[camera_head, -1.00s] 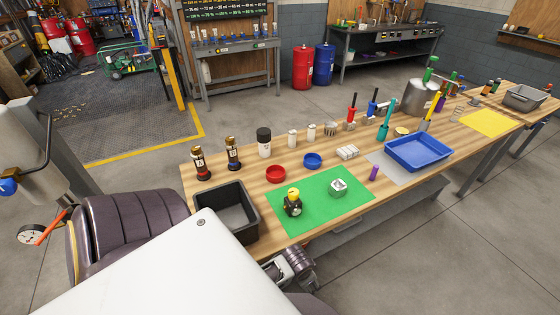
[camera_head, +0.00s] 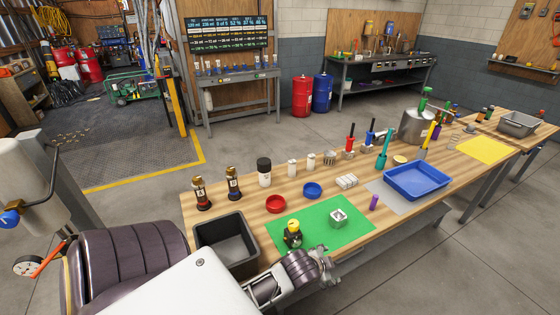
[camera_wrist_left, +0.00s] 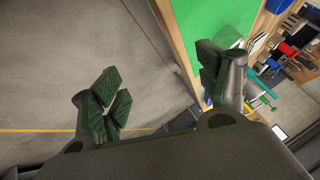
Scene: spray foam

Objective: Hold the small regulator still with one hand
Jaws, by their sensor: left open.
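A small black regulator with a yellow cap (camera_head: 292,236) stands on the left part of a green mat (camera_head: 335,238) on the wooden bench. A small silver block-like part (camera_head: 338,218) sits to its right on the mat. My left gripper (camera_head: 326,268) is at the bench's front edge, nearer to me than the regulator and apart from it. In the left wrist view its fingers (camera_wrist_left: 160,88) are spread with nothing between them but floor behind. The green mat shows there at the upper right (camera_wrist_left: 205,30); the regulator is not visible in that view. My right gripper is out of view.
A black open bin (camera_head: 225,240) stands left of the mat. A red dish (camera_head: 275,203) and a blue dish (camera_head: 313,190) lie behind it. Two dark bottle-like units (camera_head: 233,184) stand at the back left. A blue tray (camera_head: 415,181) is to the right.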

